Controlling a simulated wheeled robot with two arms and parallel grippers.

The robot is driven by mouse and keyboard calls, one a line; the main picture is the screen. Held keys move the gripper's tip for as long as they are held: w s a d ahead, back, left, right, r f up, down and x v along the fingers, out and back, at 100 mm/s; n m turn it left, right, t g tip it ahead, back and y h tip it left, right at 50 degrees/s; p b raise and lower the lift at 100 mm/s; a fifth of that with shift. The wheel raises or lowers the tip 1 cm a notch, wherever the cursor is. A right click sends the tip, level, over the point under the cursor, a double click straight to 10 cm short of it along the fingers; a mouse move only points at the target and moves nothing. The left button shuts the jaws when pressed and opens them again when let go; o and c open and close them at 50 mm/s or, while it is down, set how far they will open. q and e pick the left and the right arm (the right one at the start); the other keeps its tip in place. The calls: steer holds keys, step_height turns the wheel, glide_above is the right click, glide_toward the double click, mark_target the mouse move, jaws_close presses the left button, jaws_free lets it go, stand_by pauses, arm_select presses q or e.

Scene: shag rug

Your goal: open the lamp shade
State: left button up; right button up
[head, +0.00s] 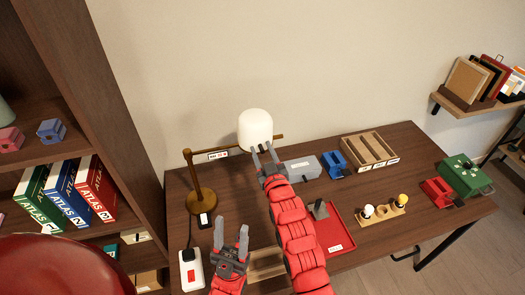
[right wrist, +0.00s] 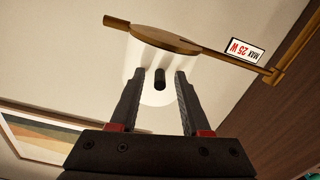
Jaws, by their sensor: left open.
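The desk lamp has a round brown base (head: 202,202), a brown arm and a white dome-shaped shade (head: 255,130) in the head view. In the right wrist view the white shade (right wrist: 141,85) meets a brown disc (right wrist: 165,39), with a "MAX 25 W" label (right wrist: 245,50) on the arm beside it. A dark knob (right wrist: 159,80) sticks out from the shade. My right gripper (head: 264,154) is at the shade's near side. In the wrist view its fingers (right wrist: 157,90) are spread on either side of the knob, with gaps showing. My left gripper (head: 231,236) is open and empty, low over the desk's front.
A bookshelf (head: 75,150) with atlases stands left. A white switch box (head: 191,270) is at the desk's front left. A red tray (head: 335,235), a bulb holder (head: 383,212), a blue block (head: 335,164) and a wooden organizer (head: 370,150) occupy the desk's right part.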

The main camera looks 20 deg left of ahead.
jaws_close()
stand_by(1.3)
